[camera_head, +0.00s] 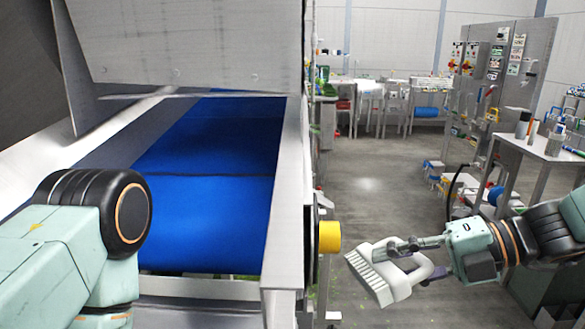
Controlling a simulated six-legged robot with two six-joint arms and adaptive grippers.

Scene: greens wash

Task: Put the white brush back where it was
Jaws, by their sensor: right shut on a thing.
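The white brush (382,282) has a pale block with a row of bristles and a loop-shaped handle. It is in the lower right of the head view, in the air to the right of the conveyor's end. My right gripper (403,246) is shut on the white brush. Its arm comes in from the right edge. My left arm shows at the lower left, but its gripper is out of the picture.
A conveyor with a blue belt (205,190) and metal side walls fills the left. A yellow knob (329,237) juts from its right side, close to the brush. A small table (545,148) with bottles stands at right, before a metal board (500,65). Grey floor (375,185) lies open between.

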